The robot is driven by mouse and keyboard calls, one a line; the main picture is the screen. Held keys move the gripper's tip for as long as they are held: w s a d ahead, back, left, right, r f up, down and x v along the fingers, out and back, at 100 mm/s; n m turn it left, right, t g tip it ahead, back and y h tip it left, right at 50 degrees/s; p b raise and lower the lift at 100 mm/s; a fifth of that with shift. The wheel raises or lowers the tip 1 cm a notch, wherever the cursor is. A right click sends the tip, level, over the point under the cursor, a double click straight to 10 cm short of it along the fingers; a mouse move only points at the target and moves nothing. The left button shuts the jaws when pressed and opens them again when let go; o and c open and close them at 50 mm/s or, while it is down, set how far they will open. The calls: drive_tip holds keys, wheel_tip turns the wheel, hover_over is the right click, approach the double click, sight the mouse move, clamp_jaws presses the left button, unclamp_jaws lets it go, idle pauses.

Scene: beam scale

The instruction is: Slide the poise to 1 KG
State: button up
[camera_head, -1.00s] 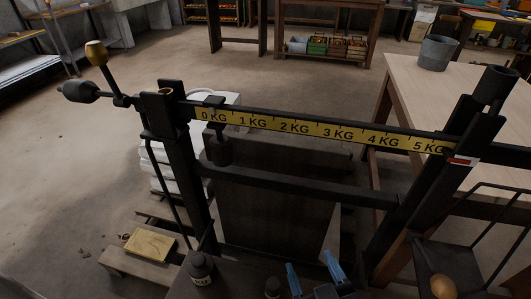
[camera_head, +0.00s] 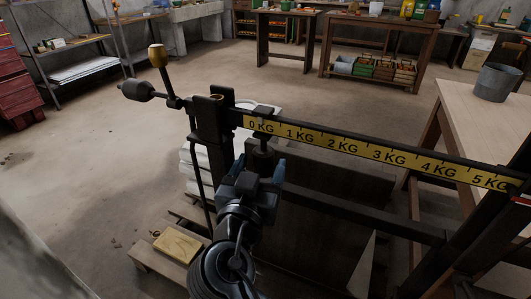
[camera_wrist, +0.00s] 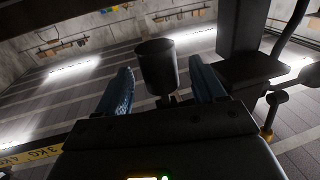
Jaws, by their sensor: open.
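The dark poise (camera_head: 262,142) hangs on the beam at the 0 KG mark, at the left end of the yellow scale strip (camera_head: 375,152). My gripper (camera_head: 258,168) is open just below and in front of the poise, its blue fingers pointing up. In the wrist view a dark cylinder, which looks like the poise's hanging weight (camera_wrist: 157,66), stands between the two spread fingers of my gripper (camera_wrist: 160,78), with a gap on each side. In the head view my gripper hides the poise's lower part.
A dark post (camera_head: 212,135) stands close left of the poise. A lower crossbar (camera_head: 370,217) runs under the beam. A counterweight (camera_head: 137,91) and brass knob (camera_head: 157,56) are at the left end. A wooden table (camera_head: 480,130) with a bucket (camera_head: 497,82) is at right.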

sight(266, 155)
drive_tip(key=shift+w+d, duration=0.2)
drive_tip(key=shift+w, duration=0.9)
drive_tip(key=shift+w+d, duration=0.15)
drive_tip(key=shift+w, duration=0.9)
drive_tip(key=shift+d, duration=0.1)
clamp_jaws()
